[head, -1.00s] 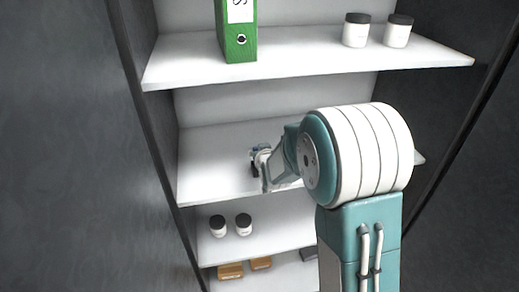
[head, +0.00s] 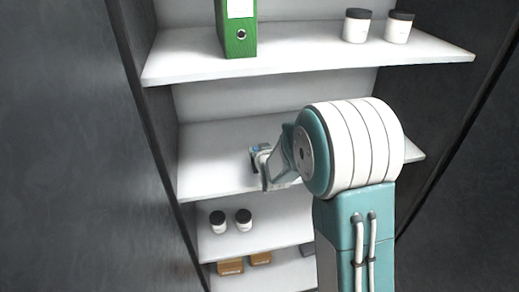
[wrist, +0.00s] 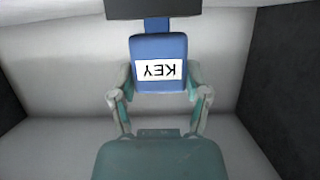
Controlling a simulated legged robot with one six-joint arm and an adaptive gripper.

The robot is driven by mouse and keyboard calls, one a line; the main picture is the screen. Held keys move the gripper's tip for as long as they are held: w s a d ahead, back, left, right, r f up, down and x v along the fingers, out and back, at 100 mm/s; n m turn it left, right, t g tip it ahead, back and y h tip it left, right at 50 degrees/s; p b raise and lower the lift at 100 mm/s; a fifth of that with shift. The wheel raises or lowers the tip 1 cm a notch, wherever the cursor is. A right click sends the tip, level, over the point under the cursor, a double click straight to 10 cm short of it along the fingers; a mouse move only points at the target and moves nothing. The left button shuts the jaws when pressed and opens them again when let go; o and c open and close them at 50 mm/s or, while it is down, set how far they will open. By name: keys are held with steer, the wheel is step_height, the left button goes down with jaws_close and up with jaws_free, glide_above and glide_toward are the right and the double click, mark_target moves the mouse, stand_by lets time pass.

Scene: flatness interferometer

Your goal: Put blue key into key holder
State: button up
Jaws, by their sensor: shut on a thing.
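The blue key (wrist: 158,47) has a white label reading KEY, upside down in the wrist view. My gripper (wrist: 159,82) is shut on it, with one finger on each side of its wide part. A narrower blue part runs up to a dark block (wrist: 152,10) at the top edge of the wrist view. I cannot tell whether this block is the key holder or whether the key touches it. In the head view, my gripper (head: 262,160) is over the middle shelf (head: 215,162), with a small bit of blue at its tip.
A green binder (head: 237,30) and two dark-lidded white jars (head: 357,27) stand on the upper shelf. Two more jars (head: 217,222) stand on the shelf below, with brown blocks (head: 230,267) lower down. Dark cabinet walls close in both sides. The middle shelf's left part is clear.

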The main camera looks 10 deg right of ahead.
steer(key=o, duration=1.3)
steer(key=v, duration=1.2)
steer(key=shift+f, duration=0.1)
steer(key=s+r+g, duration=0.2)
steer(key=s+r, duration=0.1)
steer(key=s, duration=0.5)
steer(key=s+r+g, duration=0.2)
steer(key=s+g, duration=0.1)
steer(key=s, duration=0.6)
steer(key=s+r+g, duration=0.3)
steer(key=s, duration=0.6)
steer(key=shift+r, duration=0.3)
